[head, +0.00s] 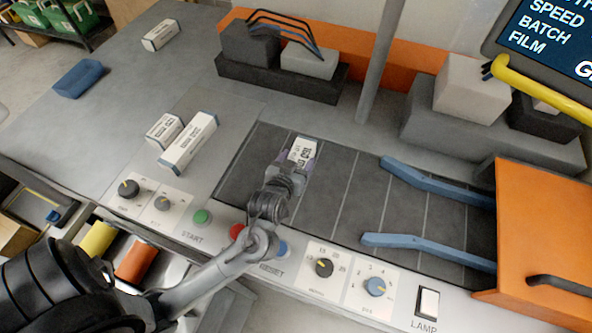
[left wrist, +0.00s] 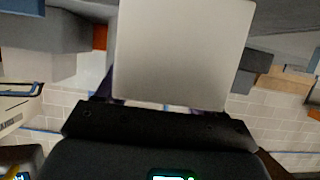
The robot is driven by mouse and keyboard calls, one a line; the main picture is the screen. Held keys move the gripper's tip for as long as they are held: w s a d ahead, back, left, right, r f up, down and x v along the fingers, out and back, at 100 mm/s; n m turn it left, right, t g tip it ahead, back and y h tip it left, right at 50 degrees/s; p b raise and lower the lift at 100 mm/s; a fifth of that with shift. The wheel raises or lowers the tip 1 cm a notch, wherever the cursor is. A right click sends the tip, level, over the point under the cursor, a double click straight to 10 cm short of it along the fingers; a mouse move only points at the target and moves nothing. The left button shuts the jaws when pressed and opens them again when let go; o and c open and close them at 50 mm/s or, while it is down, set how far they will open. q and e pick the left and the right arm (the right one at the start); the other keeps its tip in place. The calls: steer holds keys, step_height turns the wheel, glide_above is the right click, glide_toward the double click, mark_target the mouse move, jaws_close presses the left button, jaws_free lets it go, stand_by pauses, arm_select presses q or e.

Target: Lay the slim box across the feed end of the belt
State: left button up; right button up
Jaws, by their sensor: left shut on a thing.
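My left gripper (head: 300,158), with purplish fingertips, is shut on a white printed box, taken as the slim box (head: 302,149). It is over the left part of the dark belt (head: 343,205); I cannot tell whether the box touches the belt. The gripper hides the box's near part. In the left wrist view the box (left wrist: 183,55) is a broad pale face above the dark gripper body. The belt's open left end is the feed end (head: 245,175); its right end enters an orange housing (head: 545,225). My right gripper is not in view.
White boxes (head: 189,144) (head: 164,131) stand left of the belt, and another (head: 160,35) lies farther back. Blue guide rails (head: 430,242) cross the belt's right part. A control panel (head: 205,232) with knobs and buttons runs along the front. A grey post (head: 380,62) rises behind the belt.

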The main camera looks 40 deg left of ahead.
arm_select(q)
steer(key=shift+a+f, duration=0.1)
steer(key=shift+f, duration=0.15)
step_height(320, 180, down, 3)
steer(key=shift+f+b, duration=0.1)
steer(key=shift+b, duration=0.5)
steer(key=shift+f, duration=0.15)
steer(key=shift+f, duration=0.1)
steer(key=shift+f, duration=0.1)
steer(key=o, duration=1.3)
steer(key=shift+c, duration=0.2)
